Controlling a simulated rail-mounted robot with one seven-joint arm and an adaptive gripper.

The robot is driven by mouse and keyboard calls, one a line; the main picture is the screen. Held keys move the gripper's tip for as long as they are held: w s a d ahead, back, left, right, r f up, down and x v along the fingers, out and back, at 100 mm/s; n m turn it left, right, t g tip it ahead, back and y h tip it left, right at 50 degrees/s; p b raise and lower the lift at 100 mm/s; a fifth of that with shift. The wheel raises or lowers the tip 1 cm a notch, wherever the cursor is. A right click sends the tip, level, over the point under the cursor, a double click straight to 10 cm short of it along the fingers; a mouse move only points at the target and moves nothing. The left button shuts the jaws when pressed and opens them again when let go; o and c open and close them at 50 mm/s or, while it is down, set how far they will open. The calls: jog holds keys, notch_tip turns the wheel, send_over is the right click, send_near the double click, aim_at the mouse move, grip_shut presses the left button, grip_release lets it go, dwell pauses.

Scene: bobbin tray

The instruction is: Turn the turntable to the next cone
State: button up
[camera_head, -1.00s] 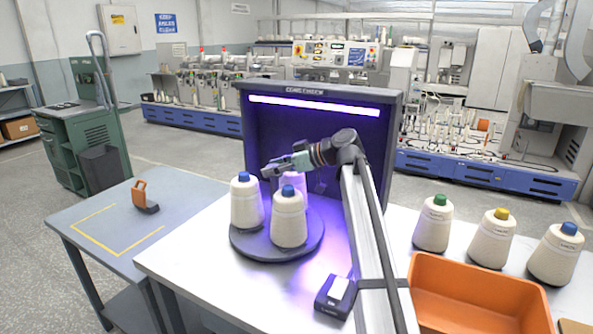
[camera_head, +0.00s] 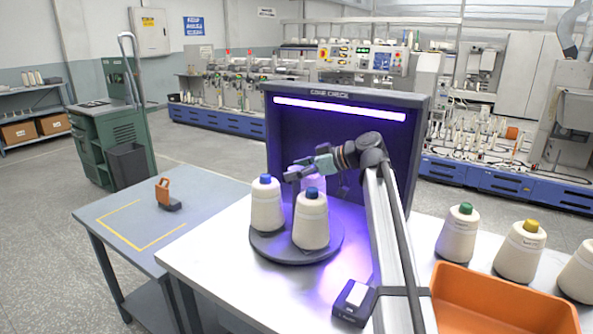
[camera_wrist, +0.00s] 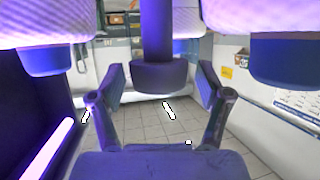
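The dark round turntable (camera_head: 268,252) stands on the white table in front of the purple-lit booth. Two cream cones with blue caps, one at left (camera_head: 267,208) and one at front (camera_head: 311,225), stand upright on it. A third, purple-tinted cone (camera_head: 316,182) is partly hidden behind the front one. My gripper (camera_head: 290,174) is above the turntable, among the cones. The wrist view looks upside down. There my open gripper (camera_wrist: 160,78) has a dark post with a thick knob (camera_wrist: 158,76) between its fingers, with gaps on both sides. Blue caps (camera_wrist: 285,55) hang on either side.
An orange crate (camera_head: 500,268) and cones with green (camera_head: 458,234), yellow (camera_head: 521,252) and hidden tops stand at right. A small dark device (camera_head: 353,302) lies near my arm. A blue-grey table (camera_head: 120,215) at left holds an orange-handled tool (camera_head: 165,195).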

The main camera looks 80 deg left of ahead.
jog(key=v, duration=1.2)
dwell(0.3)
